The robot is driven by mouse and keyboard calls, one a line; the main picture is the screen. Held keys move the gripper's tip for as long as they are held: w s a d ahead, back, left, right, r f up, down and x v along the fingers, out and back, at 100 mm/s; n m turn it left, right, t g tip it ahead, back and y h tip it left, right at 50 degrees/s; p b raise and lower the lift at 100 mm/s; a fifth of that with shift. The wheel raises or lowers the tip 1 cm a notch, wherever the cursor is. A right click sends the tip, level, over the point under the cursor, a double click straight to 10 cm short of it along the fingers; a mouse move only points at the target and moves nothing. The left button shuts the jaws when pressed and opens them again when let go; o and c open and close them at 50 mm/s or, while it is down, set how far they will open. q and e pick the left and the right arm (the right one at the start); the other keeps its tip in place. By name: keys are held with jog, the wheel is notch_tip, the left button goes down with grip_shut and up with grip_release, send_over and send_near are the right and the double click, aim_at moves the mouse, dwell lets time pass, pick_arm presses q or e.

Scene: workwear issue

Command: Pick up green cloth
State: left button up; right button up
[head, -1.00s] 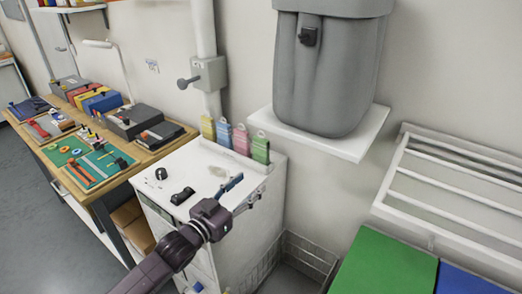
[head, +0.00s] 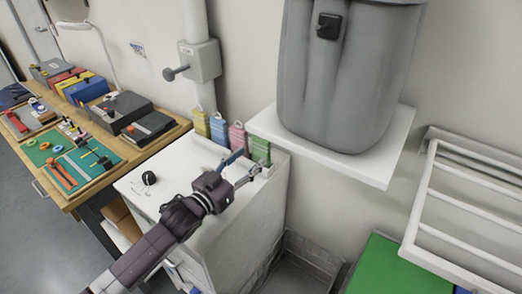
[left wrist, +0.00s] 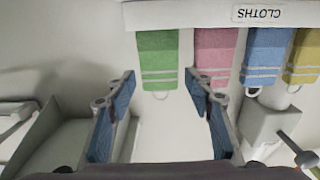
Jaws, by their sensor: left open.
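The green cloth (head: 261,149) hangs at the right end of a row of cloths against the wall, above the white cabinet. It also shows in the left wrist view (left wrist: 158,60), with pale stripes and a small loop. My left gripper (head: 245,169) is open and empty, just in front of the green cloth. In the left wrist view its blue-padded fingers (left wrist: 160,84) stand apart, with the green cloth beyond and between them, not touching as far as I can see. My right gripper is out of view.
A pink cloth (head: 238,137), a blue cloth (head: 219,129) and a yellow cloth (head: 201,122) hang beside it. A grey bin (head: 345,85) stands on a white shelf (head: 375,172) to the right. The white cabinet top (head: 175,165) is mostly clear.

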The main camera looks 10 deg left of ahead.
aim_at(260, 148)
pick_arm(q)
jog(key=p+x, duration=0.1)
jog(key=x, duration=0.5)
jog(key=shift+w+d, duration=0.2)
jog(key=shift+w, duration=0.05)
jog(key=shift+c, duration=0.3)
jog(key=c, duration=0.6)
jog(key=shift+r, duration=0.15)
